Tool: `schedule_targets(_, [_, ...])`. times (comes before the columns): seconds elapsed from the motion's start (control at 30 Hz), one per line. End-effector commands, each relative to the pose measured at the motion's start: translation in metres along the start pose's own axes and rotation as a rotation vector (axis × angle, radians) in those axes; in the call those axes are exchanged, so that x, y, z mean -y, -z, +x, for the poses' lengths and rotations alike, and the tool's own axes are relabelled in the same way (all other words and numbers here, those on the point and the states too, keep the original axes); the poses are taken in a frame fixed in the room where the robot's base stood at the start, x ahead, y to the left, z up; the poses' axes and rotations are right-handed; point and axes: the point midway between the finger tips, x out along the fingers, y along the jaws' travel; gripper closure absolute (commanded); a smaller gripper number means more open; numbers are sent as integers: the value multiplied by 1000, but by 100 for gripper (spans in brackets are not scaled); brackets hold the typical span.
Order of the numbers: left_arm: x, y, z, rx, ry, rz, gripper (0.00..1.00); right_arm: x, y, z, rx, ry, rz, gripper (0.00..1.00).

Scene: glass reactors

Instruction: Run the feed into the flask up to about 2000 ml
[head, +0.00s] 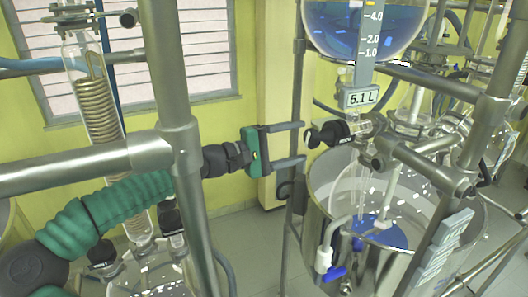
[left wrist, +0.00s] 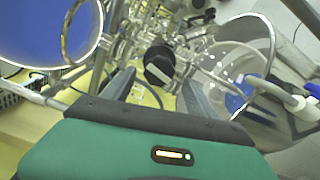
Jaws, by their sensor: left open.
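The round glass feed vessel (head: 365,25) hangs at the top of the head view, holding blue liquid beside a volume scale. The display (head: 361,98) below it reads 5.1 L. A black valve knob (head: 328,134) sticks out to the left under the vessel; it also shows in the left wrist view (left wrist: 160,64). My left gripper (head: 304,142) is open, its two fingers pointing at the knob, which appears between or just beyond their tips. The glass flask (head: 352,192) sits in a metal bath (head: 318,215), with blue liquid low down. My right gripper is not in view.
A steel post (head: 175,100) and crossbar (head: 80,170) stand close to my left arm. A coiled condenser (head: 97,105) is behind them. A blue-handled drain valve (head: 333,272) sits at the bath's front. More glassware and rails crowd the right.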

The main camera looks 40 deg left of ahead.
Motion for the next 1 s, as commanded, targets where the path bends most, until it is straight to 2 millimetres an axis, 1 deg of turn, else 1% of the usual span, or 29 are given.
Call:
schedule_targets(0.03, [3,4,-16,-8,-2,2,33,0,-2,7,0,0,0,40])
schedule_targets(0.1, [3,4,-38,-8,-2,1,33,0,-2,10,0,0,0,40])
schedule_targets(0.3, [4,5,-96,-7,-1,-1,33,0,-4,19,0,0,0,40])
schedule_targets(0.33, [4,5,-104,-7,0,-1,33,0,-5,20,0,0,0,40])
schedule_targets(0.4, [0,2,-111,6,-2,-4,33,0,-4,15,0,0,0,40])
schedule_targets(0.5, [1,2,-120,5,0,-2,33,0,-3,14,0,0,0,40])
schedule_targets(0.6, [1,3,-125,2,1,-2,33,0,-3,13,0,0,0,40])
schedule_targets(0.9, [2,3,-125,0,3,2,33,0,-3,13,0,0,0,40])
schedule_targets(1.0, [-3,1,-121,16,2,56,33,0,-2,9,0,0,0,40])
